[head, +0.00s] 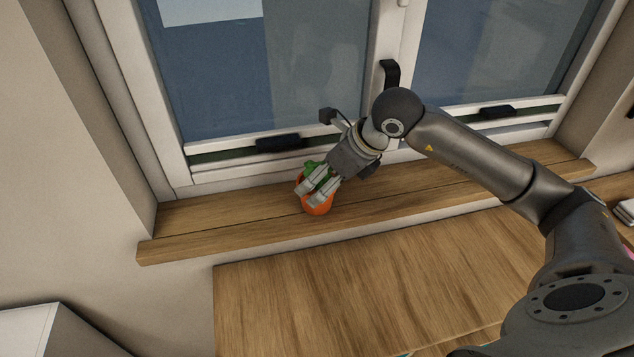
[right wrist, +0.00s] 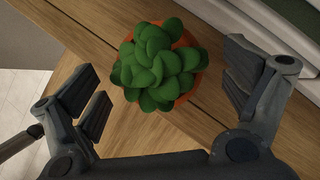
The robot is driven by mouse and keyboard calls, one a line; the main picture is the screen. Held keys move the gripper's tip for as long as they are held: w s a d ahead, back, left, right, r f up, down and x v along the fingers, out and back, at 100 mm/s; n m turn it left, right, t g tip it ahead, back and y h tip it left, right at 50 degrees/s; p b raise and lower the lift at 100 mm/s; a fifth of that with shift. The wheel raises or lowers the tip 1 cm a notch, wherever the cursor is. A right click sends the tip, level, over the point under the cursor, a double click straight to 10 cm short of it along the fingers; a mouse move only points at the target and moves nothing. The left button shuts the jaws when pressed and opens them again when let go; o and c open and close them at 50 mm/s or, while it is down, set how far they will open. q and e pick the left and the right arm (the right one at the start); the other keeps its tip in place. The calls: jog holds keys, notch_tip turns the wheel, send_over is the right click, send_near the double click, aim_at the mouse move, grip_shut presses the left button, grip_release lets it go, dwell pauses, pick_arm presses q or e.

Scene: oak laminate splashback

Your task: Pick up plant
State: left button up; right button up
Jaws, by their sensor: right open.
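The plant (right wrist: 158,65) has a rosette of thick green leaves in an orange pot (head: 317,205). It stands on the wooden window sill in the head view. My right gripper (head: 319,190) is at the plant and partly covers it in the head view. In the right wrist view the gripper (right wrist: 165,88) is open, with its fingers on either side of the plant and visible gaps to the leaves. Most of the pot is hidden under the leaves. My left gripper is not in view.
The wooden sill (head: 230,215) runs along the window (head: 270,80), whose frame and handle (head: 389,72) are close behind my right arm. A wooden surface (head: 370,285) lies below the sill. The sill left of the plant is clear.

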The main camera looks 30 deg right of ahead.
jog(key=shift+x, duration=1.4)
jog(key=shift+r, duration=0.1)
jog(key=c, duration=1.4)
